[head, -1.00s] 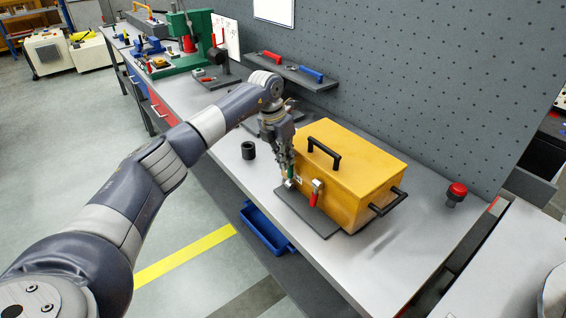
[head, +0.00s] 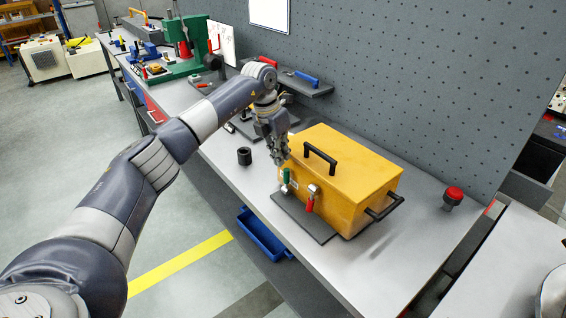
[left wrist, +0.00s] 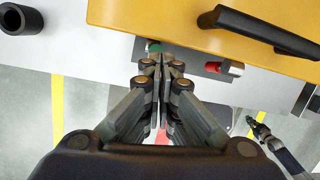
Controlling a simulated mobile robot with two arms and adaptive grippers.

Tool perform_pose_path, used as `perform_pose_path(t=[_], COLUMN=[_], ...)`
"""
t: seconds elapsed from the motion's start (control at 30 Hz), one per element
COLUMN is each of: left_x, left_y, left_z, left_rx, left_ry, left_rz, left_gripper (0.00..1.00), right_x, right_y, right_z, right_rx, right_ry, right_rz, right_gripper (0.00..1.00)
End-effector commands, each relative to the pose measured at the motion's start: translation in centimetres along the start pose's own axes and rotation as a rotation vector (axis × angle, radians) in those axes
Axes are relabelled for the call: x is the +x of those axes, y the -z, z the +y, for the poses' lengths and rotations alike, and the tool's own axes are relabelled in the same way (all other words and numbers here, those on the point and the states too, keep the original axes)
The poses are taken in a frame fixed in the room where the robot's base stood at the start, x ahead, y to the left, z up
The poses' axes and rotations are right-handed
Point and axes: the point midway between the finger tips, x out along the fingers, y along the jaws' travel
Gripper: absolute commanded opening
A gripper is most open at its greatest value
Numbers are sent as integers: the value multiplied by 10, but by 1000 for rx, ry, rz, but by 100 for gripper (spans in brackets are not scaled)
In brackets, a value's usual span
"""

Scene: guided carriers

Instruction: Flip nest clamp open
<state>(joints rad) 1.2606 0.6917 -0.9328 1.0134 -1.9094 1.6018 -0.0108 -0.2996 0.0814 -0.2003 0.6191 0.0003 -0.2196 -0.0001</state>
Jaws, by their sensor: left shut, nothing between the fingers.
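A yellow box (head: 345,170) with black handles sits on a dark plate (head: 292,217) on the bench. On its front are a small upright green handle (head: 287,176) and a red handle (head: 310,204) with metal fittings. In the left wrist view the green handle (left wrist: 154,46) is partly hidden beyond the fingertips, and the red one (left wrist: 226,68) is to their right. My left gripper (head: 282,158) is shut and empty, just above the green handle; I cannot tell whether they touch. My right gripper (left wrist: 259,130) seems to show small in the left wrist view, its jaws unclear.
A black cylinder (head: 244,156) stands left of the box. A red button (head: 453,196) is at the right. A small shelf with red and blue handles (head: 306,78) and a green press (head: 185,50) are farther back. A blue bin (head: 262,232) sits below the bench edge.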

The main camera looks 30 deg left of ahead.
Motion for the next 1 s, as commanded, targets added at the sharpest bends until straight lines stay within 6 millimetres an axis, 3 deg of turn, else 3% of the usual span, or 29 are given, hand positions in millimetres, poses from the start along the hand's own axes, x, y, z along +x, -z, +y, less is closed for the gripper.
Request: perform_pose_path(t=[0.2, 0.4, 1.0], left_x=[-50, -77, -85], left_y=[-1, 0, 0], left_z=[1, 0, 0], left_rx=[-1, -1, -1], left_ry=[-1, 0, 0], left_rz=[-4, -2, 0], left_gripper=[0, 0, 0], right_x=[0, 0, 0], right_y=[0, 0, 0], right_z=[-1, -1, -1], right_rx=[1, 1, 1], right_ry=[1, 1, 1], right_rz=[0, 0, 0], right_gripper=[0, 0, 0])
